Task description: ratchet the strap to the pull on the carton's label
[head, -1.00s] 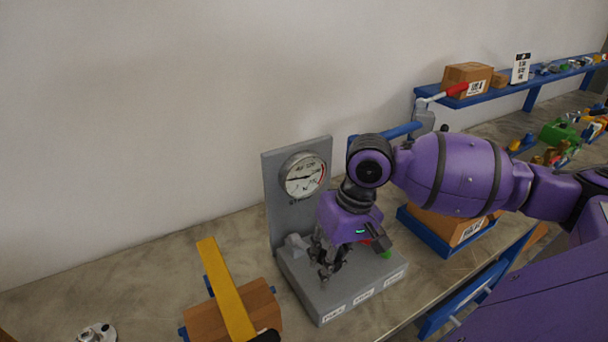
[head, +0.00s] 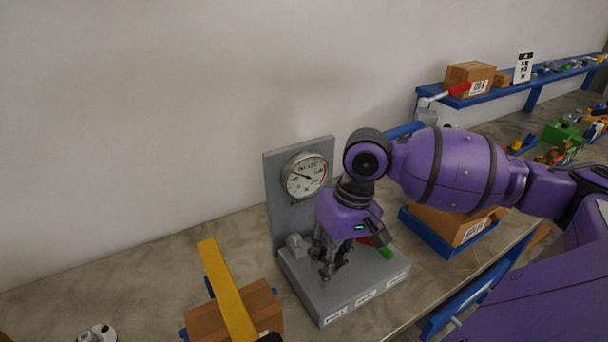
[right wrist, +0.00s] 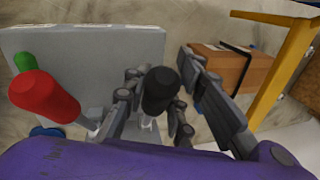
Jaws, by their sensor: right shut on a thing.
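My right gripper (head: 330,266) is over the grey base (head: 345,300) of the gauge stand, its fingers pointing down. In the right wrist view its fingers close around a black grip (right wrist: 160,88); the parts below it are largely hidden. The round gauge (head: 304,175) stands on the upright plate behind, needle pointing to the upper left. A carton (head: 478,226) with a white label sits in a blue tray behind my right arm, partly hidden. Another labelled carton (head: 469,78) stands on the shelf. The label figures are too small to read. My left gripper is out of view.
A red-capped part (right wrist: 45,95) and a green one (right wrist: 25,62) stand on the base beside my right gripper. A brown box (head: 205,323) under a yellow bar (head: 226,290) is left of the stand. Bare table lies behind that box.

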